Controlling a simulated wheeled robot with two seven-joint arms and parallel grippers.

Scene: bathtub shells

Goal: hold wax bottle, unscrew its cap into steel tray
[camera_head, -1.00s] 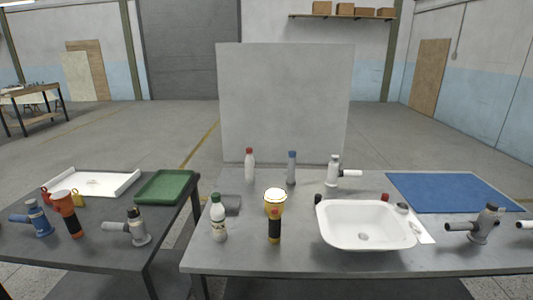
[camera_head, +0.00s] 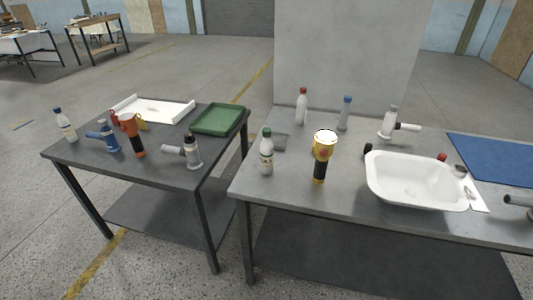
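Several bottles stand upright with caps on; I cannot tell which one is the wax bottle. A white bottle with a dark green cap (camera_head: 266,154) stands at the near left of the right table. Behind it are a white bottle with a red cap (camera_head: 302,107) and a grey bottle with a blue cap (camera_head: 345,114). A pale bottle with a dark blue cap (camera_head: 65,126) stands on the left table. No tray is clearly steel; a white shallow tray (camera_head: 122,103) and a green tray (camera_head: 219,119) lie on the left table. Neither gripper shows.
Power tools stand around: blue (camera_head: 105,137), orange (camera_head: 131,133), grey (camera_head: 190,151) on the left table; yellow (camera_head: 322,158) and grey (camera_head: 392,122) on the right. A white basin (camera_head: 412,182) and blue mat (camera_head: 500,164) are at right. A gap separates the tables.

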